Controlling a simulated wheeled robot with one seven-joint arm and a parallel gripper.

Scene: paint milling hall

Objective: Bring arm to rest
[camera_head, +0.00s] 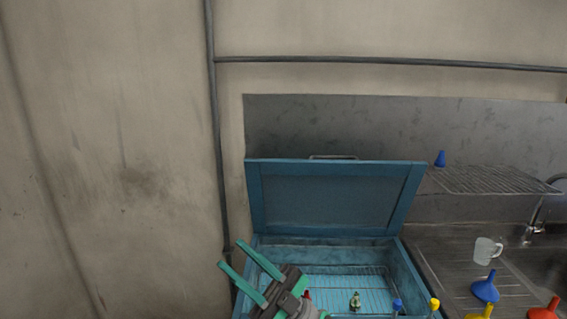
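My gripper (232,254) is at the lower middle of the head view, with two teal fingers pointing up and to the left. The fingers are apart and nothing shows between them. It is over the left front part of an open blue chest (414,290) and hides some of it. My arm behind the gripper runs out of the bottom of the picture.
The chest's raised lid (337,200) leans back. Inside are a wire rack and a small greenish object (355,300). To the right are a steel counter with a clear jug (487,250), a blue funnel (485,288), other funnels, and a wire shelf (485,180).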

